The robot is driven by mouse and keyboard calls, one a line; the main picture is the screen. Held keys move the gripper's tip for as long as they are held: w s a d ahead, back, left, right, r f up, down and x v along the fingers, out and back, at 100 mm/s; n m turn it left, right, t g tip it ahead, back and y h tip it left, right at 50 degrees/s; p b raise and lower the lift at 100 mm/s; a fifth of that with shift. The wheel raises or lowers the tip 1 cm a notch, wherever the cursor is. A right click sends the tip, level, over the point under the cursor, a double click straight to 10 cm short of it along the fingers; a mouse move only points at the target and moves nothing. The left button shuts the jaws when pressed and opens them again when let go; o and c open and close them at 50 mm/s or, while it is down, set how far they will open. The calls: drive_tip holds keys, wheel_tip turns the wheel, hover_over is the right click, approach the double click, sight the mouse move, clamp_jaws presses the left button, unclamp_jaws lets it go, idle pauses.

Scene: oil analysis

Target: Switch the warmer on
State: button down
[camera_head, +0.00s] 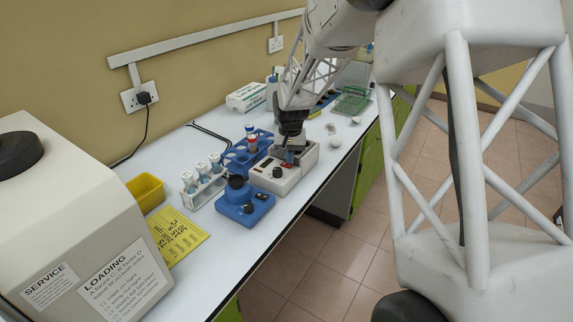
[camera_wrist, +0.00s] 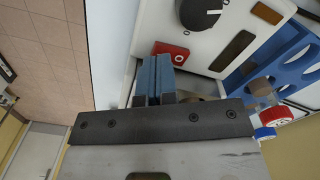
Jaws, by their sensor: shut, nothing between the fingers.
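The warmer (camera_head: 308,157) is a pale box on the bench, with a black knob (camera_wrist: 200,12) and a dark window on its top panel. Its red rocker switch (camera_wrist: 171,52) shows in the wrist view, just beyond my fingertips, with a small white mark on it. My gripper (camera_head: 289,157) is over the warmer, pointing down. Its blue fingers (camera_wrist: 153,80) are together with nothing between them. The fingertips are very close to the switch; I cannot tell whether they touch it. In the head view my gripper hides the switch.
A yellow tray (camera_head: 146,192) and a large machine (camera_head: 75,220) are at left.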

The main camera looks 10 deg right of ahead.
sight(290, 167)
drive_tip(key=shift+f, duration=0.7)
idle(0.6)
drive_tip(key=shift+r, duration=3.5)
drive_tip(key=shift+s+r, duration=0.4)
drive_tip(key=shift+s, duration=0.05)
drive_tip(key=s+r+n+t, duration=0.1)
drive_tip(key=s+r, duration=0.3)
drive_tip(key=s, duration=0.6)
drive_tip(key=s+r, duration=0.4)
drive_tip(key=s, duration=0.6)
drive_tip(key=s+r+n+t, duration=0.1)
drive_tip(key=s+r, duration=0.3)
drive_tip(key=s, duration=0.7)
drive_tip(key=s+f, duration=0.2)
drive_tip(key=s, duration=0.9)
drive_tip(key=shift+s+n+t, duration=0.3)
drive_tip(key=shift+n, duration=0.1)
